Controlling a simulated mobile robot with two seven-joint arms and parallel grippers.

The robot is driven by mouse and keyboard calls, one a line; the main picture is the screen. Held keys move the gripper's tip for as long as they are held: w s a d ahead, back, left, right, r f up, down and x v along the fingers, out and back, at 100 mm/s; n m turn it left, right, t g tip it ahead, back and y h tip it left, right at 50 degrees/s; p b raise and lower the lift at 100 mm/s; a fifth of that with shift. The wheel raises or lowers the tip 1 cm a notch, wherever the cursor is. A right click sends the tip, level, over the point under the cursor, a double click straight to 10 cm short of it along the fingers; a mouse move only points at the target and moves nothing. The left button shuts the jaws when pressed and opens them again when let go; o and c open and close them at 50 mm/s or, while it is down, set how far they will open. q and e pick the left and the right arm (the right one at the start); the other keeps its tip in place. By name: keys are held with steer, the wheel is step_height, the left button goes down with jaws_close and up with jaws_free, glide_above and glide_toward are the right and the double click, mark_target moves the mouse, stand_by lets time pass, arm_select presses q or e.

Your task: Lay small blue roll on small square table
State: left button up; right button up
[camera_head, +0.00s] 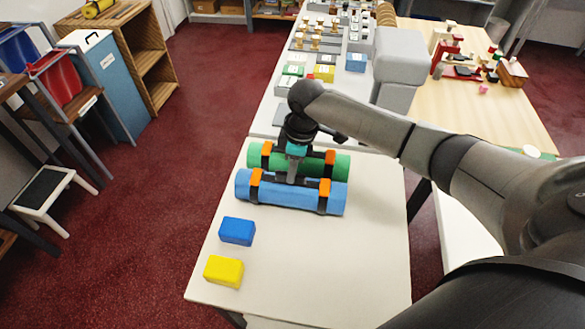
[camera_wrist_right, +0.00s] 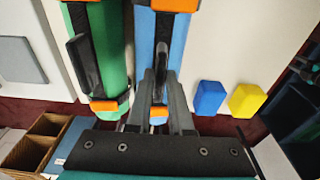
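A blue roll (camera_head: 282,194) with black straps and orange clips lies across the white table (camera_head: 345,262), in front of a green roll (camera_head: 335,165). I cannot tell whether the blue roll touches the tabletop. My right gripper (camera_head: 292,178) points down at the middle of the blue roll. In the right wrist view its fingers (camera_wrist_right: 161,76) stand on either side of the black handle (camera_wrist_right: 163,48) on the blue roll (camera_wrist_right: 143,45). Whether they press on the handle is unclear. The green roll (camera_wrist_right: 113,55) is beside it. My left gripper is not in view.
A blue block (camera_head: 237,231) and a yellow block (camera_head: 223,271) lie on the table's left side. Its front right is clear. A grey counter with swatches (camera_head: 325,72) extends behind. A low stool (camera_head: 43,190) and a blue bin (camera_head: 105,85) stand left on red carpet.

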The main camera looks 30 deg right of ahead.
steer(key=o, duration=0.4)
steer(key=shift+r, duration=0.1)
steer(key=r, duration=0.4)
steer(key=r+p, duration=0.1)
steer(key=r, duration=0.3)
steer(key=s+d+r+p, duration=0.1)
steer(key=r, duration=0.3)
steer(key=shift+f, duration=0.1)
